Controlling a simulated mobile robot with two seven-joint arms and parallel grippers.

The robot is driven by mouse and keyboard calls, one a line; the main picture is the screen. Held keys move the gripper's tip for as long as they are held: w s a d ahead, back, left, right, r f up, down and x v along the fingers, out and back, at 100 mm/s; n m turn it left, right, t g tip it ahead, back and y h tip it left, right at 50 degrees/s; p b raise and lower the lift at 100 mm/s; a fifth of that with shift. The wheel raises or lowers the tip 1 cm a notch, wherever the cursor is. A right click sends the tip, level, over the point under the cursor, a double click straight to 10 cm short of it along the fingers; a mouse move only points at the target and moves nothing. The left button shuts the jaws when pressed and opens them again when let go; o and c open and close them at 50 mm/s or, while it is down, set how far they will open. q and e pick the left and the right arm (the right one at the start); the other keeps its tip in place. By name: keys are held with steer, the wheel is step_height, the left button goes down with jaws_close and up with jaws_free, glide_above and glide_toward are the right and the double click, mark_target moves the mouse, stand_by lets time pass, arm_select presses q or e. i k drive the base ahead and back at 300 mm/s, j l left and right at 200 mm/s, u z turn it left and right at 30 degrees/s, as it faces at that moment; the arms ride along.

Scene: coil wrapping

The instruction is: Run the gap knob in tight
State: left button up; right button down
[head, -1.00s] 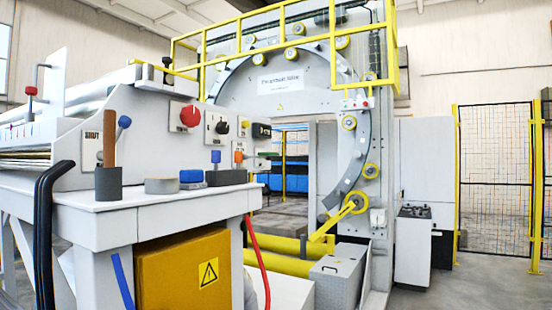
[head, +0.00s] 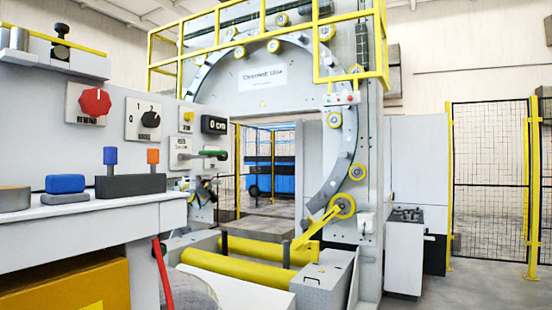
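I cannot tell for certain which knob is the gap knob, as the labels are too blurred to read. A red knob (head: 95,102) sits on a plate on the grey panel at the left. A black knob (head: 150,119) with numbers around it is to its right. A small yellow knob (head: 188,116) is farther right. A black upright knob (head: 61,40) stands on the ledge above the panel. Neither of my grippers is in view.
A shelf (head: 115,211) below the panel holds a blue block (head: 65,184) and a dark block with blue and orange pegs (head: 130,185). A green-handled lever (head: 210,153) sticks out right. Beyond are yellow rollers (head: 235,276), the wrapping ring (head: 345,130) and a fence (head: 490,180).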

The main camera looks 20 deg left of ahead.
mark_target(221, 158)
steer(key=i+l+z, duration=0.15)
steer(key=i, duration=0.95)
steer(key=i+u, duration=0.45)
steer(key=i+l+u, duration=0.2)
steer(key=u, duration=0.3)
